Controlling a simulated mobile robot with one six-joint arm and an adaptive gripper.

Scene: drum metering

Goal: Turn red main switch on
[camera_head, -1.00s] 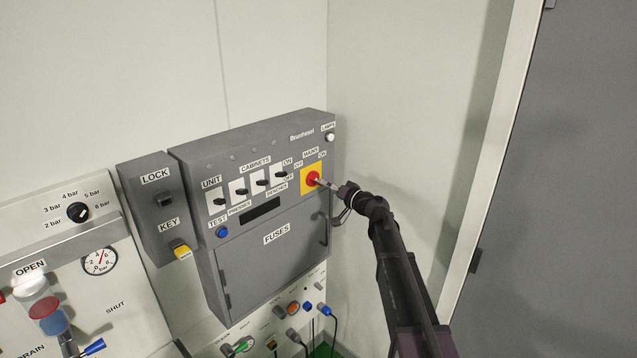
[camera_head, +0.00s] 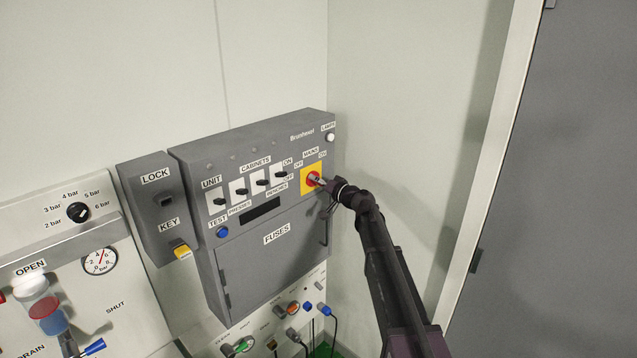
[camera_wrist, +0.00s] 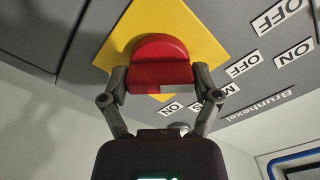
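The red main switch (camera_wrist: 160,62) is a rotary knob on a yellow square plate (camera_head: 304,170), at the right of the grey control box under the MAINS label. My gripper (camera_head: 318,181) is at the switch in the head view and hides part of the red knob. In the wrist view, the two fingers of my gripper (camera_wrist: 160,80) lie on either side of the knob's raised red grip, seemingly touching both sides. OFF (camera_wrist: 243,66) and ON labels stand beside the plate.
The grey box (camera_head: 190,160) also carries several small black switches, a blue button (camera_head: 222,232) and a FUSES door (camera_head: 265,265) with a handle. A LOCK/KEY box (camera_head: 150,190) adjoins it at left. A bare wall (camera_head: 400,110) stands close on the right.

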